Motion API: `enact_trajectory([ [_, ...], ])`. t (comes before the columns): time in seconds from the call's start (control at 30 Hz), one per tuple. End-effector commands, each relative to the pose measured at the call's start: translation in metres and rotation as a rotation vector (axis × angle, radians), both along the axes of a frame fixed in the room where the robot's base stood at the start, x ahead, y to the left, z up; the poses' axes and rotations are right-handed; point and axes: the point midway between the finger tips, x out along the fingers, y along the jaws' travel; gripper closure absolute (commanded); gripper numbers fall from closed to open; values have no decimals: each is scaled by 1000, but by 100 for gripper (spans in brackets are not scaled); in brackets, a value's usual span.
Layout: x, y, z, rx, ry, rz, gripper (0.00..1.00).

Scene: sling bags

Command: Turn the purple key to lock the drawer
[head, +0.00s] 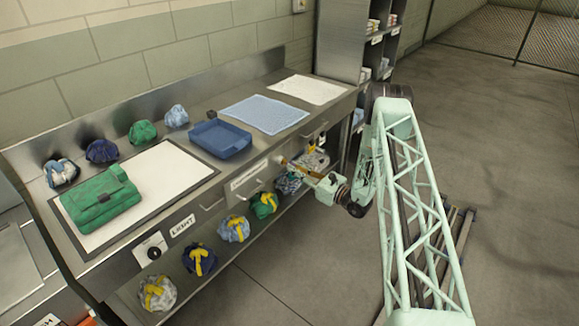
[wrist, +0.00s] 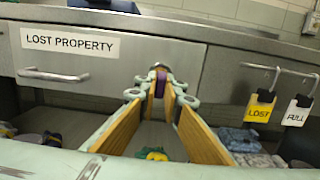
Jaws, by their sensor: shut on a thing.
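The purple key (wrist: 160,82) shows in the wrist view between my fingertips, at the right part of the drawer front. My gripper (wrist: 160,92) is shut on it, with its long tan-lined fingers pointing straight at the drawer. The drawer (wrist: 130,62) carries a LOST PROPERTY label and a bar handle, and looks closed. In the head view, my gripper (head: 288,164) reaches the drawer front (head: 232,192) from the right. The key and the lock around it are too small or hidden to make out there.
Yellow LOST (wrist: 259,110) and white FULL (wrist: 298,110) tags hang from the handle at right. Several tied bags, such as the blue one (head: 233,229), sit on the lower shelf. On the counter are a green bag (head: 100,198) and a blue tray (head: 220,139).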

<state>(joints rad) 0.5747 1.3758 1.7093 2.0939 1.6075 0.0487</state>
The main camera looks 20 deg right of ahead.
Motion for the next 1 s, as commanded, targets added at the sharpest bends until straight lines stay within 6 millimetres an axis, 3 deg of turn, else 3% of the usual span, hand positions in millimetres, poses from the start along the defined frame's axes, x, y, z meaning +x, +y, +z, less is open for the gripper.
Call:
enact_trajectory([
  [1.0, 0, 0, -1, -294, -150, -21, 100],
])
